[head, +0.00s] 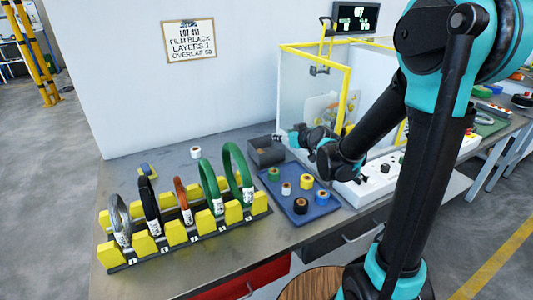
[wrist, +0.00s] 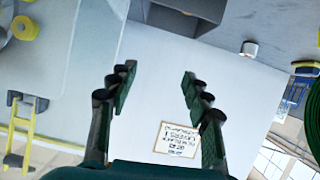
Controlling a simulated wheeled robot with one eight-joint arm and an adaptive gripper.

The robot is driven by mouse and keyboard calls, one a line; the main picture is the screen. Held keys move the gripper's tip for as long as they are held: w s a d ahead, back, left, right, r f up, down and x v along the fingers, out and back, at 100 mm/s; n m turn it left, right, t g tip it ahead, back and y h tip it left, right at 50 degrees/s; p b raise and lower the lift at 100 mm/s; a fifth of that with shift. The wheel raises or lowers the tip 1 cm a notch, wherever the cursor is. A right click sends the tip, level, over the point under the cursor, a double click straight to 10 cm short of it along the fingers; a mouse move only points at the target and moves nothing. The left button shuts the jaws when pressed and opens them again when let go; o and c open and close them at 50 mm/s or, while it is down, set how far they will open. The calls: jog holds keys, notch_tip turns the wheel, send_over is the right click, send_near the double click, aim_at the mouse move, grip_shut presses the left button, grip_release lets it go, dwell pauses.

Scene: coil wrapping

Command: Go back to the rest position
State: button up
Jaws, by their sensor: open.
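My gripper (head: 298,136) is at the end of my arm in the head view, above the table near the dark open box and the front of the machine enclosure. In the wrist view its two fingers (wrist: 157,80) stand wide apart with nothing between them. Beyond them are the pale wall and the lot sign (wrist: 180,140); the wrist picture looks upside down. The gripper touches nothing that I can see.
A yellow-and-black rack (head: 180,237) holds several coils upright at the left. A blue tray (head: 320,210) with several small rolls lies right of it, in front of the dark box (head: 265,153). A yellow-framed clear enclosure (head: 345,90) stands behind. A white roll (head: 196,152) sits near the wall.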

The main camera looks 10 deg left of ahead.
jog(key=shift+s+d+r, duration=0.1)
jog(key=shift+s+d, duration=0.05)
jog(key=shift+s, duration=0.15)
jog(key=s+d+f+m+g+h, duration=0.2)
jog(key=s+d+f, duration=0.2)
jog(key=s+d, duration=0.3)
jog(key=s+d+f+m+g+h, duration=0.2)
jog(key=s+d+f+m+g, duration=0.1)
jog(key=s+d, duration=0.5)
jog(key=s+d+f+m+g+h, duration=0.2)
jog(key=s+d+f, duration=0.4)
jog(key=s, duration=0.6)
jog(key=shift+s+d+h, duration=0.2)
jog(key=shift+d+h, duration=0.4)
jog(key=shift+d, duration=0.05)
